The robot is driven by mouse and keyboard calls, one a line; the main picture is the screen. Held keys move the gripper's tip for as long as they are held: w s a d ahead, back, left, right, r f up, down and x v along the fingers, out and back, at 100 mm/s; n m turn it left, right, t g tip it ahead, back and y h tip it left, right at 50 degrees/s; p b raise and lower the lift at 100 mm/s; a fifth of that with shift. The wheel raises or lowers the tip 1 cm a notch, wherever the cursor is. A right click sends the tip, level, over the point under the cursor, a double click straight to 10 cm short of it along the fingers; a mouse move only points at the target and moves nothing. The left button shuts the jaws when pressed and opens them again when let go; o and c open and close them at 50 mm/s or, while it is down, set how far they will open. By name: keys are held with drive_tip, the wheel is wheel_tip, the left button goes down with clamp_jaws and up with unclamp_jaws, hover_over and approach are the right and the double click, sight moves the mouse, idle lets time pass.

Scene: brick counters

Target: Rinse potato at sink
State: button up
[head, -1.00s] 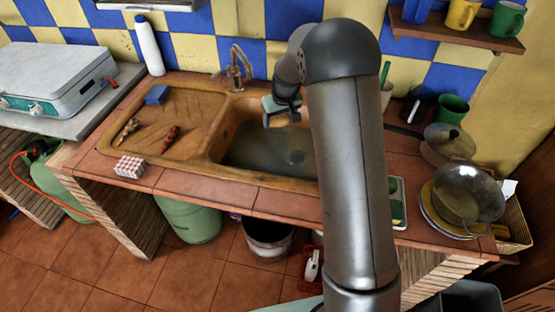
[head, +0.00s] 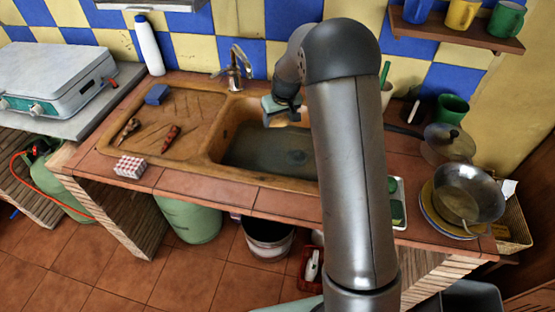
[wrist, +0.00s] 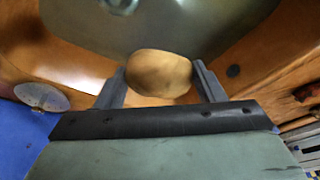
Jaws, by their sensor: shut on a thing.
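In the wrist view my gripper (wrist: 161,80) is shut on the potato (wrist: 159,73), a smooth tan oval held between its two fingers. The sink basin (wrist: 62,58) shows behind and around it. In the head view my gripper (head: 284,118) is over the upper part of the sink (head: 222,143), below and right of the faucet (head: 234,68). Grey-green water seems to lie in the basin, with a round drain visible. My arm covers the right side of the sink.
On the drainboard lie a blue sponge (head: 157,94) and two small brownish-red items. A white bottle (head: 149,46) stands behind it. A checkered box (head: 130,166) sits at the counter's front edge. Right of my arm are a metal pan (head: 467,195) and a green cup (head: 452,108).

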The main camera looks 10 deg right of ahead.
idle(0.4)
drive_tip(key=shift+r+p, duration=0.95)
drive_tip(key=shift+r, duration=1.1)
